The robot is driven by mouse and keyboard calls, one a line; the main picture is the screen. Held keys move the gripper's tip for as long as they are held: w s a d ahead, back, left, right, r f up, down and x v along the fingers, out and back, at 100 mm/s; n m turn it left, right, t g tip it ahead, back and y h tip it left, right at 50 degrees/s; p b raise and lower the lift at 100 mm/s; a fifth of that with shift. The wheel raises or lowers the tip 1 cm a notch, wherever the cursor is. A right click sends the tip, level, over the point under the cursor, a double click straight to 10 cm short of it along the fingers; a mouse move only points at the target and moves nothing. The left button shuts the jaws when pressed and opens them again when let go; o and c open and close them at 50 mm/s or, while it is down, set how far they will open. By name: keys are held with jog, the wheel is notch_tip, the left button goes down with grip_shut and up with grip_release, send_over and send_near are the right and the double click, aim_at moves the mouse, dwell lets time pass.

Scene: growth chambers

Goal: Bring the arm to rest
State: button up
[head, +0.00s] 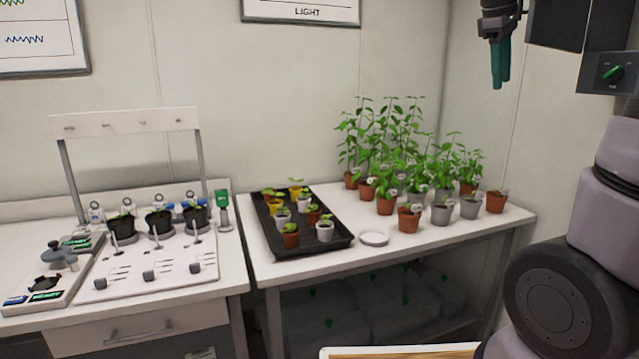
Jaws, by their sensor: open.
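My gripper (501,64) shows at the top right of the head view, with its teal fingers pointing down. It is open and nothing shows between its fingers. It hangs in the air above and to the right of the potted plants, apart from the table and everything on it. My arm (600,215) shows along the right edge, in lavender and dark links; its middle part is partly out of the picture.
A white table (340,270) bears a black tray (300,252) of small pots, a white saucer (374,238) and several potted plants (409,218). A bench at left holds a white rig (130,262) with dark pots.

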jog(key=s+a+f+m+t+y, duration=0.2)
jog(key=s+a+f+m, duration=0.2)
jog(key=s+a+m, duration=0.2)
jog(key=s+a+f+m+t+y, duration=0.2)
jog(key=s+a+f+m, duration=0.3)
jog(key=s+a, duration=0.3)
jog(key=shift+s+a+f+m+t+y, duration=0.2)
jog(key=shift+s+m+t+y, duration=0.4)
jog(key=shift+s, duration=0.55)
